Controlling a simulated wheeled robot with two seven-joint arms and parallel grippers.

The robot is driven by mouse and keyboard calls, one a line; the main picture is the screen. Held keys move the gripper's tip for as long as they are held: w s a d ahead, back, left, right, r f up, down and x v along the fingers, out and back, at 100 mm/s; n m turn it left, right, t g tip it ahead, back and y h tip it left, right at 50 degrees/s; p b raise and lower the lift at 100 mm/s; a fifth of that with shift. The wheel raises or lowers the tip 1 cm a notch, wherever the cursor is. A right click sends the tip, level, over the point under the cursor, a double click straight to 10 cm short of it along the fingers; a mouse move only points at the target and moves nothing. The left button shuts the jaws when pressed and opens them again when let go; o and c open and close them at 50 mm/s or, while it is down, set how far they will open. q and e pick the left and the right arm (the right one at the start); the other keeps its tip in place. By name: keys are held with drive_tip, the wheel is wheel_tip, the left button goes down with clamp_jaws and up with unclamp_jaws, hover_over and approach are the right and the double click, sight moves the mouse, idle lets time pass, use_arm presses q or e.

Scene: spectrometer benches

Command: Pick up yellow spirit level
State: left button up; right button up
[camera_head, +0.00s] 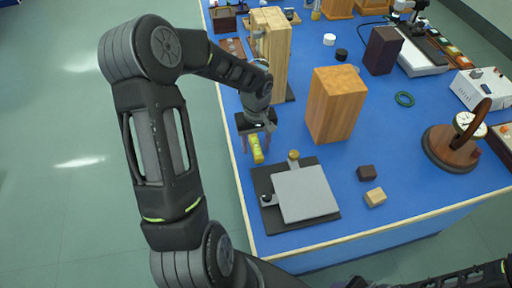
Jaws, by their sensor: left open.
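The yellow spirit level (257,149) is a small yellow block near the left edge of the blue table (400,170). My left gripper (252,147) is right at it, pointing down, with its fingers apart. The level shows between or just beside the fingers; I cannot tell whether they touch it. The gripper body hides the level's far end. Part of my right arm shows along the bottom edge, but its gripper is out of view.
A dark base with a grey plate (305,193) lies just in front of the level. A wooden block (335,103) stands to the right, and a taller wooden piece (275,50) behind.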

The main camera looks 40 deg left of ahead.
use_arm(q)
drive_tip(key=shift+c, duration=0.4)
clamp_jaws()
idle(0.4)
